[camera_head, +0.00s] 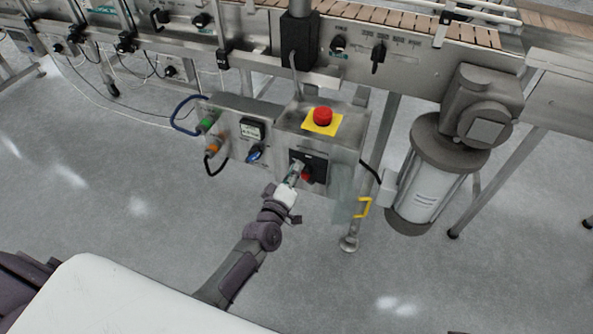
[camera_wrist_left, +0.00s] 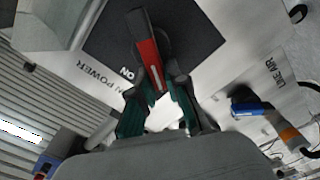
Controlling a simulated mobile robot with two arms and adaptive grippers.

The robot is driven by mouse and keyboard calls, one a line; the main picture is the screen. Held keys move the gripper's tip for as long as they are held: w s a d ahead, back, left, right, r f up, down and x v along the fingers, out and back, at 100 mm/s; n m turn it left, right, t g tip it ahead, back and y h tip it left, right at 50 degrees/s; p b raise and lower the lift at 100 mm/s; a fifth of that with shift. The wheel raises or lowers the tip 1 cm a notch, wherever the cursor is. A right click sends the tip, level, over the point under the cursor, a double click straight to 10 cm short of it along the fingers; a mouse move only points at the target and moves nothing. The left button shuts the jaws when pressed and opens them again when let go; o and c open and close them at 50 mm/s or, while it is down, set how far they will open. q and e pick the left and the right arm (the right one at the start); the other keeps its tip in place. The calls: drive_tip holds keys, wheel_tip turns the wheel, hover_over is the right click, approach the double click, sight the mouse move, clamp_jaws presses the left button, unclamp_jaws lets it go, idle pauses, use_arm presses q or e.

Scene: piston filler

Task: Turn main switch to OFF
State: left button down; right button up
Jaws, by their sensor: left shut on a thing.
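The main switch is a red handle (camera_head: 307,176) on a black square plate (camera_head: 319,163), on the front of a steel control box. In the left wrist view the red handle (camera_wrist_left: 147,55) stands nearly upright in the picture, slightly tilted, on the black plate (camera_wrist_left: 200,38). The letters ON show left of its lower part, with MAIN POWER lettering partly hidden below. My left gripper (camera_head: 294,175) reaches the handle from the front left. In the wrist view its fingers (camera_wrist_left: 160,86) are closed around the handle's lower end. No OFF label is readable. My right gripper is not in view.
A red emergency button (camera_head: 322,116) on a yellow plate sits on top of the box. A blue valve (camera_head: 255,153) and hoses are left of the switch. A motor (camera_head: 432,170) and a yellow handle (camera_head: 362,207) are at right. The floor in front is clear.

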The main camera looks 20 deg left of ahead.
use_arm(q)
drive_tip(key=shift+s+d+f+n+b, duration=0.1)
drive_tip(key=shift+f+n+b, duration=0.3)
drive_tip(key=shift+n, duration=0.65)
drive_tip(key=shift+a+f+n+b, duration=0.1)
drive_tip(key=shift+f+n+b, duration=0.25)
drive_tip(key=shift+n, duration=0.75)
drive_tip(key=shift+s+d+f+n+b, duration=0.1)
drive_tip(key=shift+f+n+b, duration=0.3)
drive_tip(key=shift+n, duration=0.65)
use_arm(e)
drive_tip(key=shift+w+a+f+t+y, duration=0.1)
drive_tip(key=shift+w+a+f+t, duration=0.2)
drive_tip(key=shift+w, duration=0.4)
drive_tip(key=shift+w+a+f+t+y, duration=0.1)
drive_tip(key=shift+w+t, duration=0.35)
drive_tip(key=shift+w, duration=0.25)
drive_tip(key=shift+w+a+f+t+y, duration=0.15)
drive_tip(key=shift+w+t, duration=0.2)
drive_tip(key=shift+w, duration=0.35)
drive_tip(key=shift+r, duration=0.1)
use_arm(q)
drive_tip(key=c, duration=1.2)
unclamp_jaws()
drive_tip(key=shift+w+r, duration=0.1)
drive_tip(key=shift+r, duration=0.05)
drive_tip(key=shift+o, duration=0.2)
drive_tip(key=shift+r, duration=0.1)
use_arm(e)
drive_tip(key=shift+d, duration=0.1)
